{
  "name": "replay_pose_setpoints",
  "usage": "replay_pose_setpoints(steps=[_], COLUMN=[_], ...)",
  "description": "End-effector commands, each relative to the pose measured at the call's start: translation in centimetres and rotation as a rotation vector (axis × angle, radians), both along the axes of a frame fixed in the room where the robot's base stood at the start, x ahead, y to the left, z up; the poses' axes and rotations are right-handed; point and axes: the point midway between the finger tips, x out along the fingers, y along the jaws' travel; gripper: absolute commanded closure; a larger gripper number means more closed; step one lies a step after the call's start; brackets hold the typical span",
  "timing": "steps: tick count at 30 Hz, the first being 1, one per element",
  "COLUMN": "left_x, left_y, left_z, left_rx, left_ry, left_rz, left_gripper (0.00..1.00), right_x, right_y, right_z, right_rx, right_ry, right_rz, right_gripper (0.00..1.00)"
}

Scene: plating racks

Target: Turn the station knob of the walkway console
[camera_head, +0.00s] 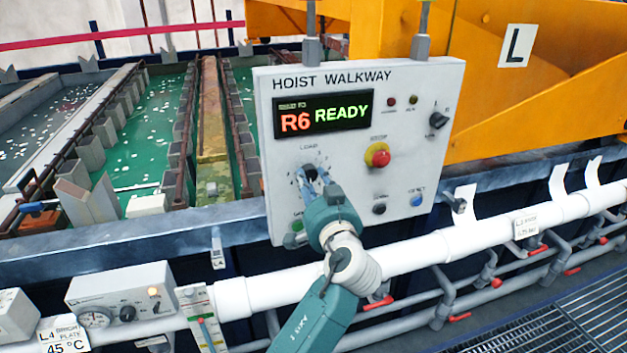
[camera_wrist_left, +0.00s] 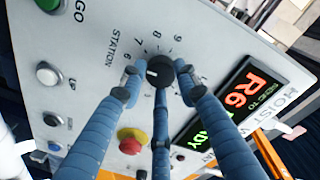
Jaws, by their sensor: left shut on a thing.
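The walkway console (camera_head: 415,160) is a pale panel headed HOIST WALKWAY, with a lit display (camera_head: 323,114) reading R6 READY. The station knob (camera_wrist_left: 160,71) is a small black dial with a white mark, in a ring of numbers beside the word STATION in the left wrist view. Its mark points left in that view, near the 6 and 7. My left gripper (camera_head: 313,181) reaches the console from below, its blue fingers shut around the knob. In the head view the fingers mostly hide the knob. My right gripper is not in view.
A red stop button (camera_head: 379,156) on a yellow collar sits right of the knob. A black selector (camera_head: 438,120) and a blue button (camera_head: 416,200) are further right. A white pipe (camera_head: 420,256) runs below the console. Green tanks (camera_head: 150,130) lie behind left.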

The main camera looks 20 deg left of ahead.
Motion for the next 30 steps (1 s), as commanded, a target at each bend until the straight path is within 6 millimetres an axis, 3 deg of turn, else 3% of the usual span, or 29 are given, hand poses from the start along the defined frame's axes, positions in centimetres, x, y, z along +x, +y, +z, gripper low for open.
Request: replay_pose_setpoints(steps=[11, 12, 14, 24, 30], left_x=[-0.1, -0.1, -0.1, 0.0, 0.0], left_y=[0.4, 0.3, 0.3, 0.1, 0.2], left_z=[-0.7, -0.7, -0.6, 0.1, 3.1], left_rx=[0.001, 0.001, 0.001, 0.001, -0.004], left_ry=[0.016, 0.016, 0.014, 0.005, 0.000], left_rz=[0.009, 0.009, 0.008, 0.004, 0.004], left_gripper=[0.95, 0.63, 0.51, 0.50, 0.50], right_x=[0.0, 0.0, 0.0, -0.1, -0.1], right_y=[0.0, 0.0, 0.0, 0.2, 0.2], right_z=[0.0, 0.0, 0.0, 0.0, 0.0], right_rx=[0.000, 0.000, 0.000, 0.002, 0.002], right_ry=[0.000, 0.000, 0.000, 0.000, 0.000], right_rz=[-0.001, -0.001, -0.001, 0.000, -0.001], right_gripper=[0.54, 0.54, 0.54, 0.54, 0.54])
